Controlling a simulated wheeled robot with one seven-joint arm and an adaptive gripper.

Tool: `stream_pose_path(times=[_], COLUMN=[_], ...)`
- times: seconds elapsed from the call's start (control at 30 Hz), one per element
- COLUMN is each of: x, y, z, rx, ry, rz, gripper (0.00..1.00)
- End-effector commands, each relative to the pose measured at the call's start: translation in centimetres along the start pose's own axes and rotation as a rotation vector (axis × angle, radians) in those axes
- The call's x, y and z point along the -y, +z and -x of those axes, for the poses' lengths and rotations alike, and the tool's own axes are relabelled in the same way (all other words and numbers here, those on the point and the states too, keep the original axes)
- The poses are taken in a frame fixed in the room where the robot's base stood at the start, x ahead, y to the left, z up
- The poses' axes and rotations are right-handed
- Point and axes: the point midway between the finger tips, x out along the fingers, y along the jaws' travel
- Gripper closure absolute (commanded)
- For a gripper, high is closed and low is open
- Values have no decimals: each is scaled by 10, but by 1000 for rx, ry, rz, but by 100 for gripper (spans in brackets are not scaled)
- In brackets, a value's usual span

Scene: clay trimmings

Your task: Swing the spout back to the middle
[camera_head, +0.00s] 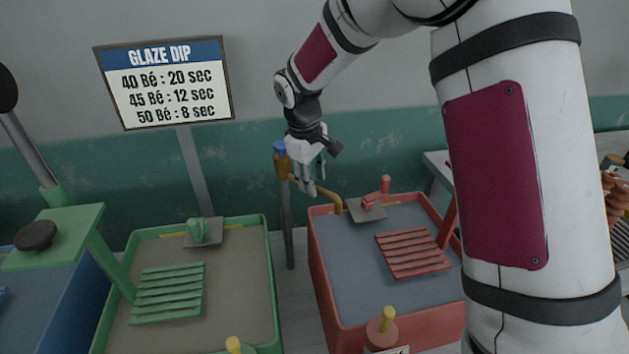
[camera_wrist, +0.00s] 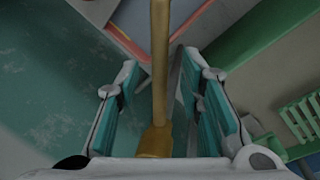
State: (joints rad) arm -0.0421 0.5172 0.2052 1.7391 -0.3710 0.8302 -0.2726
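The brass spout (camera_head: 329,194) juts from a post (camera_head: 287,225) with a blue cap (camera_head: 279,147) between the two basins. It points right, and its bent end hangs over the left rim of the red basin (camera_head: 322,275). My gripper (camera_head: 309,185) is at the spout, pointing down, and partly hides it in the head view. In the wrist view the spout (camera_wrist: 160,40) runs between my two teal-padded fingers. The gripper (camera_wrist: 160,75) is open, with a gap on both sides of the spout.
A green basin (camera_head: 271,280) with a slatted rack (camera_head: 168,293) stands left of the post. The red basin holds a red rack (camera_head: 412,254). A glaze dip sign (camera_head: 165,82) stands behind. My arm hides much of the right side.

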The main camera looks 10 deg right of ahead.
Motion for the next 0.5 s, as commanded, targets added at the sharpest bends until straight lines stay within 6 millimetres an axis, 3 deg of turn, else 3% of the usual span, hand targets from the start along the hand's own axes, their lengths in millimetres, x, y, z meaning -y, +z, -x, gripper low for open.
stream_pose_path(times=[0.17, 0.47, 0.5], x=[0, 0, 0], y=[1, 0, 0], z=[-13, -14, -14], rx=[1, 0, 0], ry=[0, 0, 0], rz=[0, 0, 0], gripper=[65, 65, 72])
